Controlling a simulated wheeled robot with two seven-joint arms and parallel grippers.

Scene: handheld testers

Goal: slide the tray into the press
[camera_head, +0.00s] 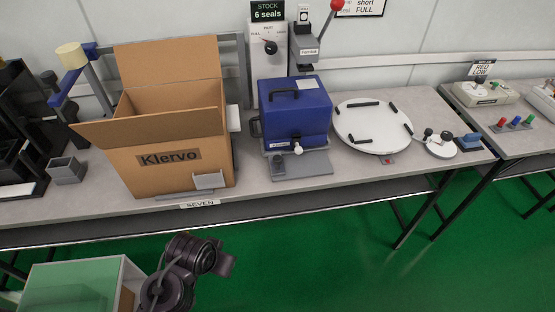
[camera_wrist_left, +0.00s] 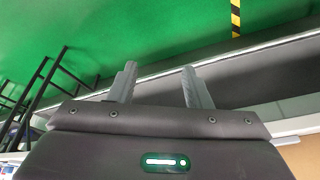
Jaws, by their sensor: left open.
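A blue box-shaped unit (camera_head: 296,110) with a black top handle stands mid-bench. A flat grey plate (camera_head: 305,168) lies at its front, with a small dark block and a white knob near it. I cannot tell whether this plate is the tray. A lever press (camera_head: 307,50) with a red ball on its handle stands behind the blue unit. My left gripper (camera_wrist_left: 158,75) is open and empty in the left wrist view, with green floor and a bench edge beyond it. In the head view my dark arm is low, in front of the bench. My right gripper is not in view.
A large open cardboard box (camera_head: 165,150) marked Klervo stands left of the blue unit. A white round turntable (camera_head: 373,127) with black bars is to its right. A grey cup (camera_head: 66,170) sits at left. A second bench (camera_head: 510,139) holds small devices.

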